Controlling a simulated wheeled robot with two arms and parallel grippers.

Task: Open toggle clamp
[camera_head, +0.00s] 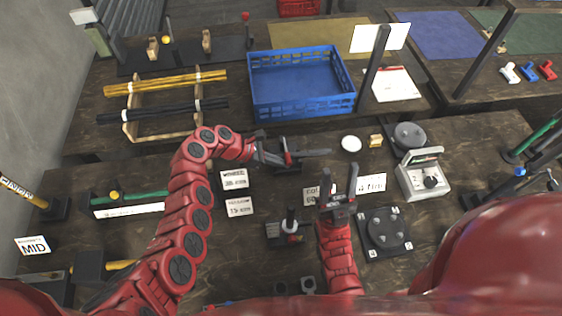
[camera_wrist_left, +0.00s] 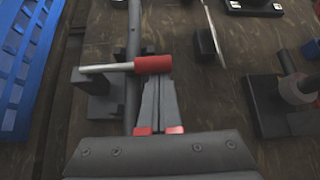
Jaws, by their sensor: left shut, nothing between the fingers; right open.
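The toggle clamp shows in the left wrist view as a silver lever with a red grip (camera_wrist_left: 153,65) on a black block (camera_wrist_left: 92,100). The red grip lies across the tips of my left gripper (camera_wrist_left: 159,84), and I cannot tell whether they touch. The left gripper is shut and empty. My right gripper (camera_head: 339,169) is open and empty at the middle front, pointing away from me.
A small black fixture (camera_head: 288,232) with an upright post stands left of my right gripper. White label cards (camera_head: 235,179) lie nearby. A round black plate (camera_head: 386,228) and a grey device (camera_head: 424,176) stand to the right. A blue crate (camera_head: 300,107) lies behind.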

